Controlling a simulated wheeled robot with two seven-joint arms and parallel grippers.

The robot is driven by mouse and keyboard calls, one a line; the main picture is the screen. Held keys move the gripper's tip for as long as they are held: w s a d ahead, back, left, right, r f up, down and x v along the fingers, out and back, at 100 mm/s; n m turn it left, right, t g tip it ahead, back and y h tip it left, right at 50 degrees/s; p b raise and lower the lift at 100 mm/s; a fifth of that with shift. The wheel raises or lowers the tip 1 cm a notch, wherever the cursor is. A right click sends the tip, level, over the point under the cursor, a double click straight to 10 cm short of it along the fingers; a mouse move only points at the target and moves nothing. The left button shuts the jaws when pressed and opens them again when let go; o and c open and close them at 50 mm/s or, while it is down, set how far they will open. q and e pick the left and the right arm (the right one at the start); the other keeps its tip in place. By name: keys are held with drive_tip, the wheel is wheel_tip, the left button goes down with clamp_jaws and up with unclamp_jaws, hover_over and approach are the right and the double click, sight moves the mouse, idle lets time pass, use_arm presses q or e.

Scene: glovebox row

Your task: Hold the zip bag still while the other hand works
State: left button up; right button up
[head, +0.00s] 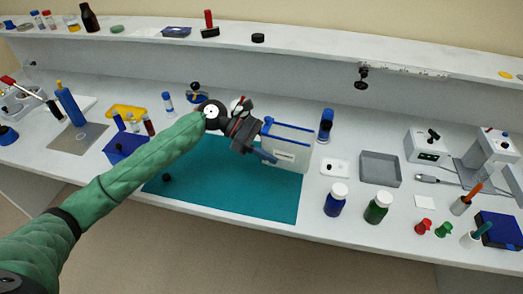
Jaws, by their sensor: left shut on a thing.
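The zip bag (292,143), pale and clear with a blue strip along its top and a white label, stands upright at the back right of the teal mat (230,185). My left gripper (266,146) comes in from the left and is shut at the bag's left edge. Its fingers cover part of that edge, so the exact grip is hard to see. My right gripper is not in view.
A blue-capped vial (326,126) and a white dish (334,168) stand right of the bag. Blue (335,203) and green (376,210) bottles stand in front, with a grey tray (380,169) behind. The mat's front is mostly clear.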

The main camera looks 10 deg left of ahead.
use_arm(q)
drive_tip(key=shift+s+d, duration=0.1)
drive_tip(key=shift+d, duration=0.05)
drive_tip(key=shift+w+a+f+b, duration=0.1)
drive_tip(key=shift+w+a+f, duration=0.7)
drive_tip(key=shift+a+f, duration=0.75)
drive_tip(key=shift+w+a+f+b, duration=0.1)
drive_tip(key=shift+w+a+f, duration=0.7)
drive_tip(key=shift+a+f, duration=0.75)
drive_tip(key=shift+w+a+f+b, duration=0.1)
drive_tip(key=shift+w+a+f, duration=0.7)
drive_tip(key=shift+a+f, duration=0.75)
drive_tip(key=shift+w+a+f, duration=0.25)
drive_tip(key=shift+a+f, duration=0.1)
drive_tip(key=shift+f, duration=0.35)
idle(1.0)
